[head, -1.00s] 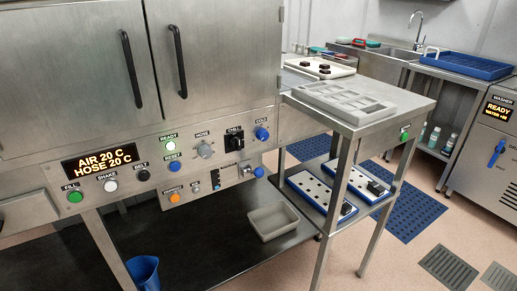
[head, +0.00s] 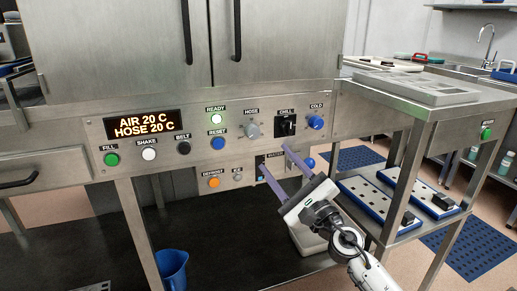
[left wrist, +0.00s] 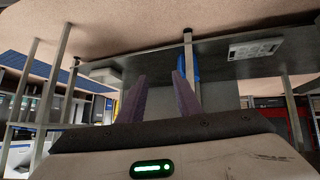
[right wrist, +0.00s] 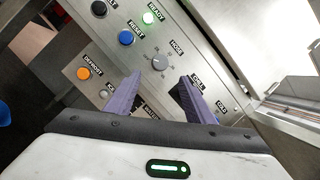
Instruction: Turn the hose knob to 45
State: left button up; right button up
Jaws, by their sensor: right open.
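The grey hose knob (head: 252,130) sits on the steel panel under the label HOSE, between the READY lamp and the CHILL switch. In the right wrist view the knob (right wrist: 160,62) lies ahead, beyond and between the fingertips. The display (head: 143,125) reads AIR 20 C and HOSE 20 C. My right gripper (head: 274,160) is open and empty, below and right of the knob, apart from it. My left gripper (left wrist: 160,85) shows only in its own wrist view, with its two fingers apart and nothing between them.
Near the knob are the blue RESET button (head: 217,144), black CHILL switch (head: 286,125) and blue COLD knob (head: 315,122). A lower panel holds an orange DEFROST button (head: 213,182). A side table (head: 405,120) stands at right. A blue bucket (head: 172,270) is below.

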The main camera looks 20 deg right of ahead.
aim_at(255, 135)
jog(key=x, duration=1)
jog(key=shift+r+b, duration=0.1)
jog(key=shift+b, duration=0.3)
jog(key=c, duration=1.1)
